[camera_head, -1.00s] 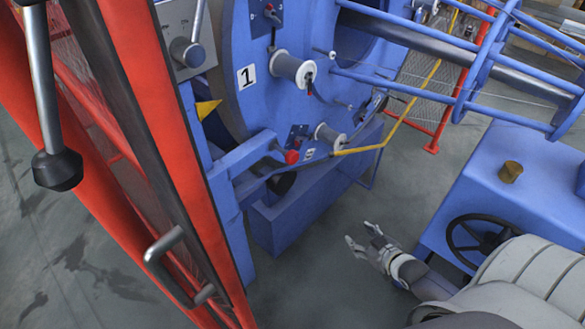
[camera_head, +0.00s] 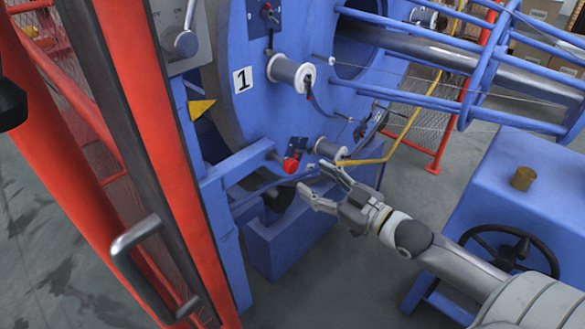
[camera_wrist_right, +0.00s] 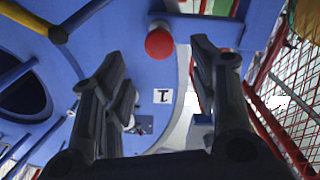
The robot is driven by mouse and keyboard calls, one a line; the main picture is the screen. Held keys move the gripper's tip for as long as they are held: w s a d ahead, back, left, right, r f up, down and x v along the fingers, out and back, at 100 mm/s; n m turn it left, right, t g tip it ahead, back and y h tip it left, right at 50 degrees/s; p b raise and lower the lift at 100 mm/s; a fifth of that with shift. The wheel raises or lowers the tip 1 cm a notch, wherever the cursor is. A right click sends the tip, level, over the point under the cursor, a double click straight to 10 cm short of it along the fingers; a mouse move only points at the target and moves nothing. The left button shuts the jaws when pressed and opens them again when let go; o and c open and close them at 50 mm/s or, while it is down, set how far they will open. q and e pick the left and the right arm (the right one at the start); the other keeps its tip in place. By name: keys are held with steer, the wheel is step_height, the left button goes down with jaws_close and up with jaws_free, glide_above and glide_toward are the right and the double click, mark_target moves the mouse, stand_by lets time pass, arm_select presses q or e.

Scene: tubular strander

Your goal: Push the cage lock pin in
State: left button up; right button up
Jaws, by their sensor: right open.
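The cage lock pin, as far as I can tell, is the red-knobbed pin (camera_head: 291,165) at the end of a blue horizontal housing beside the big blue cage disc. Its round red knob also shows in the right wrist view (camera_wrist_right: 160,43), near the top. My right gripper (camera_head: 317,181) is open and empty, to the right of and slightly below the knob in the head view. In the right wrist view its two fingers (camera_wrist_right: 160,72) stand apart, with the knob seen between and beyond their tips. I see no contact.
The blue disc carries white bobbins (camera_head: 291,72) and a label "1" (camera_head: 243,80). A yellow bar (camera_head: 385,155) runs close to my right gripper. A red guard frame (camera_head: 150,110) with a grey handle (camera_head: 135,245) stands at left. A blue handwheel cabinet (camera_head: 510,185) stands at right.

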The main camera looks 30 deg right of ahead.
mark_target(294, 169)
steer(key=x, duration=0.6)
steer(key=shift+w+b, duration=0.1)
steer(key=shift+b, duration=0.2)
steer(key=shift+x, duration=0.9)
arm_select(q)
steer(key=shift+w+d+r, duration=0.1)
steer(key=shift+w+r, duration=0.75)
steer(key=shift+r, duration=0.3)
arm_select(e)
steer(key=shift+a, duration=0.1)
arm_select(q)
steer(key=shift+s, duration=0.2)
arm_select(e)
steer(key=shift+c, duration=0.7)
arm_select(q)
steer(key=shift+f, duration=0.1)
arm_select(e)
jaws_close()
